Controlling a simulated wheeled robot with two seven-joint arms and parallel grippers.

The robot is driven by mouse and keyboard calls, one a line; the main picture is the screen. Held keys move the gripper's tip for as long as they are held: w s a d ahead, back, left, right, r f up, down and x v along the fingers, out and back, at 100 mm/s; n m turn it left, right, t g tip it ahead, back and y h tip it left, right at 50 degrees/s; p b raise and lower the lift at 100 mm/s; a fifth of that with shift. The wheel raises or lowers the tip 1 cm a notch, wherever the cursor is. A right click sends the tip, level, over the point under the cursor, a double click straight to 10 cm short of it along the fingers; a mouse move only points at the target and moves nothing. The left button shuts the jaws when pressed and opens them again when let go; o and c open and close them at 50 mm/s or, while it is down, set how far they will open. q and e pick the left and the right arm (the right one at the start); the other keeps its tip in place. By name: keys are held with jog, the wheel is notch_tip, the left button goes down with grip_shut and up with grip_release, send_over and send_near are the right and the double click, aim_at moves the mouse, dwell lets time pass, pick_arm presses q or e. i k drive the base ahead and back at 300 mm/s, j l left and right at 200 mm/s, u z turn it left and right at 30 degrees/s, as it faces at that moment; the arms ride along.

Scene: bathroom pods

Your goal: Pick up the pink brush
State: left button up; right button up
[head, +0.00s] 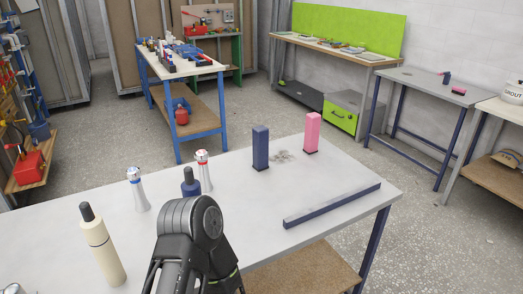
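The pink brush (312,131) looks like a tall pink block with a thin dark base. It stands upright near the far right edge of the light grey table (345,165). A similar dark blue upright block (260,148) stands to its left, apart from it. A dark arm link of mine rises from the bottom middle, well short of the pink brush. Neither gripper shows, so I cannot see their fingers. Nothing touches or covers the pink brush.
A long dark blue bar (333,204) lies near the table's right front edge. A cream bottle (102,243), two silver bottles (137,190) (204,172) and a dark blue bottle (191,183) stand at left. A greyish patch (283,156) lies between the blocks.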

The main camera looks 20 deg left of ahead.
aim_at(459, 90)
jog(key=i+l+z, duration=0.15)
jog(key=i+l, duration=2.05)
jog(key=i+j, duration=0.1)
jog(key=i, duration=0.35)
jog(key=i+j, duration=0.1)
jog(key=i, duration=0.35)
jog(key=i+j+z, duration=0.1)
jog(key=i, duration=0.35)
jog(key=i+j, duration=0.45)
jog(key=j, duration=0.15)
